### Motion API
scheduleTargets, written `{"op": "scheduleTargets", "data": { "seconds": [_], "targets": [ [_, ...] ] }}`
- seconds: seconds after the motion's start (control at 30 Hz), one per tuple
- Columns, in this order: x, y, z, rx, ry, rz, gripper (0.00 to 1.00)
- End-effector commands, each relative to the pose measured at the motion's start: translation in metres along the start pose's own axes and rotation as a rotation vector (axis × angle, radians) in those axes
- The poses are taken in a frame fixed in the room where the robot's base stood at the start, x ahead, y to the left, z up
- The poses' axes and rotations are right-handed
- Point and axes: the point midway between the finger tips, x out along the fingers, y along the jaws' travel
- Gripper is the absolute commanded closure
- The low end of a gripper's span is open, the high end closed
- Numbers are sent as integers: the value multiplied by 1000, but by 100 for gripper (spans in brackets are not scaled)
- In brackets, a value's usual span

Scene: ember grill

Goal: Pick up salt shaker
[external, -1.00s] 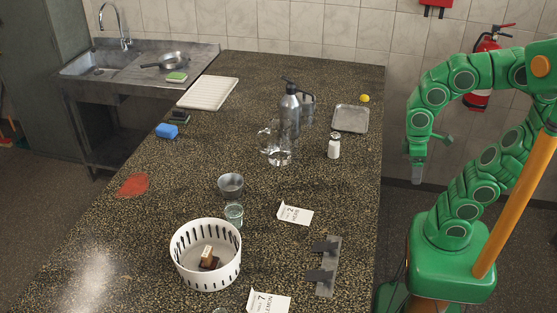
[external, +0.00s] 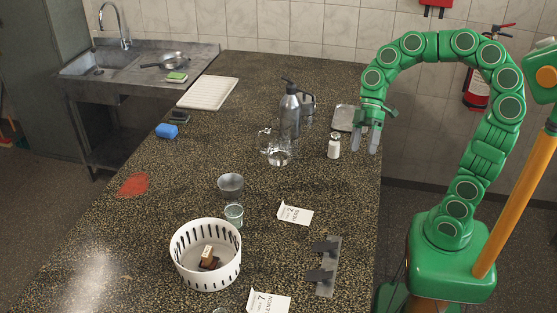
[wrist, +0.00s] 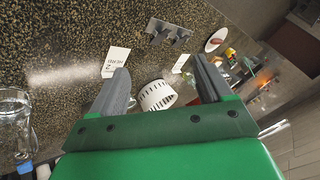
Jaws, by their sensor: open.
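The salt shaker (external: 334,147) is a small white shaker with a metal top, standing upright on the dark speckled counter near its right edge. My gripper (external: 366,150) is open and empty, just to the right of the shaker in the external view, fingers pointing down. I cannot tell the exact gap between them. In the wrist view the open fingers of my gripper (wrist: 160,88) frame the counter, and the salt shaker is not seen between them.
A glass pitcher (external: 278,158), a metal bottle (external: 290,110) and a metal tray (external: 343,117) stand near the shaker. A white basket (external: 180,268), a metal cup (external: 231,186), a card (external: 295,213) and a metal rack (external: 328,262) are nearer the front.

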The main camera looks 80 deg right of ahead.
Motion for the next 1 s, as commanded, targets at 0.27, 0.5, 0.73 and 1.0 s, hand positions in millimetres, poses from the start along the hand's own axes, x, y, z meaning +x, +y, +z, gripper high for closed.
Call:
{"op": "scheduleTargets", "data": {
  "seconds": [0.27,0.5,0.73,1.0],
  "targets": [
    [-53,86,-1,-183,320,-3,21],
    [-99,156,30,-297,554,100,21],
    [-123,194,61,-348,674,193,21],
    [-144,229,99,-378,771,303,21]
  ]
}}
